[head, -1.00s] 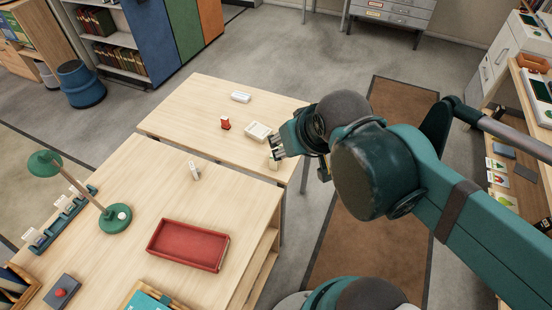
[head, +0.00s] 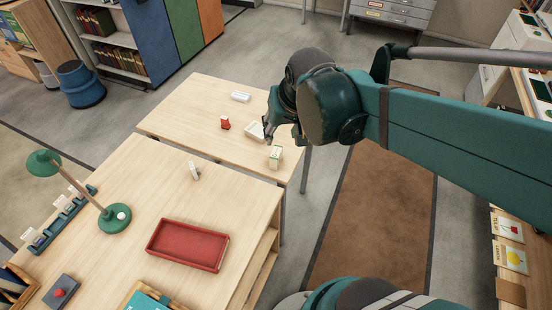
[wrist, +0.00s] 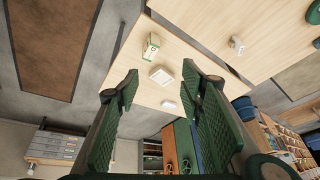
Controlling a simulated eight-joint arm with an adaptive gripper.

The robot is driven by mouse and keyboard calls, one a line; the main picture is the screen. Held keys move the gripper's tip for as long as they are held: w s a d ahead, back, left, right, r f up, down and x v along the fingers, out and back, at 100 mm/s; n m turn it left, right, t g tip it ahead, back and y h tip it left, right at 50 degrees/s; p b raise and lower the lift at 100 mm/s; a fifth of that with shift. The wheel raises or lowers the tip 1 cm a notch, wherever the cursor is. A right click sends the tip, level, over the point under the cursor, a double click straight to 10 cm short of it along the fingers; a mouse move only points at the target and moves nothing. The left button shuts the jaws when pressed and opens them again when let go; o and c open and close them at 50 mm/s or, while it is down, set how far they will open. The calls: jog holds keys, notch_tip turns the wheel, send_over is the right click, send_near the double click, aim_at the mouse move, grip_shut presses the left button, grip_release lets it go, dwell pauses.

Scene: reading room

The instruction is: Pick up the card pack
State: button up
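A small upright white-and-green box (head: 275,156), which looks like the card pack, stands near the right edge of the far table (head: 185,110). The wrist view shows it (wrist: 151,46) ahead of the fingers and left of centre, with green print on its side. My gripper (head: 267,132) is above the far table, just up and left of the box in the head view.
A white square dish (head: 254,131) sits close to the box, partly behind my gripper. A red item (head: 225,123) and a white item (head: 240,96) stand farther left. The near table holds a red tray (head: 188,245), a white item (head: 194,170) and a green lamp (head: 115,217).

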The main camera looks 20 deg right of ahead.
jog(key=w+d+f+m+g, duration=0.2)
jog(key=w+f+m+g, duration=0.1)
jog(key=w+f, duration=0.55)
jog(key=m+g, duration=0.2)
send_over(276, 152)
jog(key=f, duration=0.5)
jog(key=f+b, duration=0.1)
jog(key=f, duration=0.5)
jog(key=shift+s+a, duration=0.15)
jog(key=shift+a, duration=0.05)
jog(key=shift+w+d+f, duration=0.1)
jog(key=shift+w+f, duration=0.15)
jog(key=shift+f, duration=0.5)
jog(key=shift+f, duration=1.3)
jog(key=shift+f, duration=0.1)
jog(key=shift+s+f+b, duration=0.15)
jog(key=shift+f+b, duration=0.4)
jog(key=shift+f, duration=1.95)
